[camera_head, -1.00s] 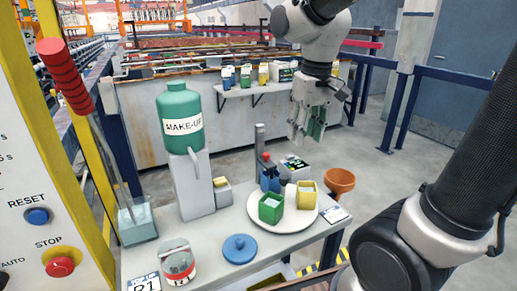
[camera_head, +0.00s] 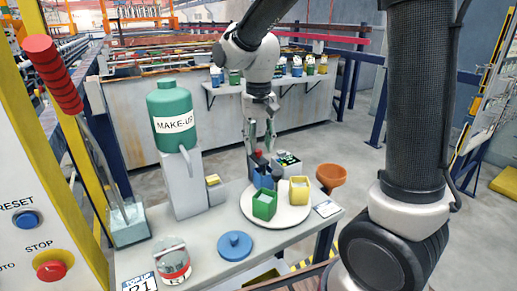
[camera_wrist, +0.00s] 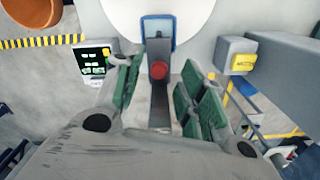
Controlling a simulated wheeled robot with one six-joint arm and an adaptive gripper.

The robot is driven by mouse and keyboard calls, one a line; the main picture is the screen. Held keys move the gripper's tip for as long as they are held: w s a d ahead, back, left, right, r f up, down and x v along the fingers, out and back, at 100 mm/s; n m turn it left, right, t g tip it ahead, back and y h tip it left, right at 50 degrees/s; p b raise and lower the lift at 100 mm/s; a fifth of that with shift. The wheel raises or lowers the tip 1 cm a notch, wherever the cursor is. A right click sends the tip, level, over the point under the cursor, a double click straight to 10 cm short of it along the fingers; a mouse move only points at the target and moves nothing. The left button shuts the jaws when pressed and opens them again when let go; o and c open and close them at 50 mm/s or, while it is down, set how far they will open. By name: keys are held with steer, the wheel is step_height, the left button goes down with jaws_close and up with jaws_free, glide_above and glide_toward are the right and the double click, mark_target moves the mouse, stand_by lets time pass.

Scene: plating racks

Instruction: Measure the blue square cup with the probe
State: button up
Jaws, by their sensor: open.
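The blue square cup (camera_head: 263,181) stands at the back of a round white plate (camera_head: 292,221), behind a green cup (camera_head: 264,206) and a yellow cup (camera_head: 299,190). A red-topped grey upright piece (camera_head: 258,155), seemingly the probe in its stand, is just behind the blue cup. My gripper (camera_head: 259,141) is open above and around its top, holding nothing visible. In the wrist view the red top (camera_wrist: 159,70) lies between the spread green-padded fingers (camera_wrist: 160,95). The blue rim (camera_wrist: 144,34) shows beyond it, partly covered by the upright piece.
A green MAKE-UP bottle (camera_head: 173,118) stands on a grey block at the left. A small display box (camera_head: 288,160) is right of the probe. An orange pot (camera_head: 331,177) is at the right. A blue round lid (camera_head: 235,246) and a jar (camera_head: 172,262) are in front.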

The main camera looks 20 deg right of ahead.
steer(key=shift+f, duration=1.15)
steer(key=shift+c, duration=0.2)
jaws_close()
steer(key=shift+r, duration=3.05)
steer(key=shift+w, duration=0.1)
steer(key=shift+o, duration=0.2)
jaws_free()
steer(key=shift+r, duration=0.1)
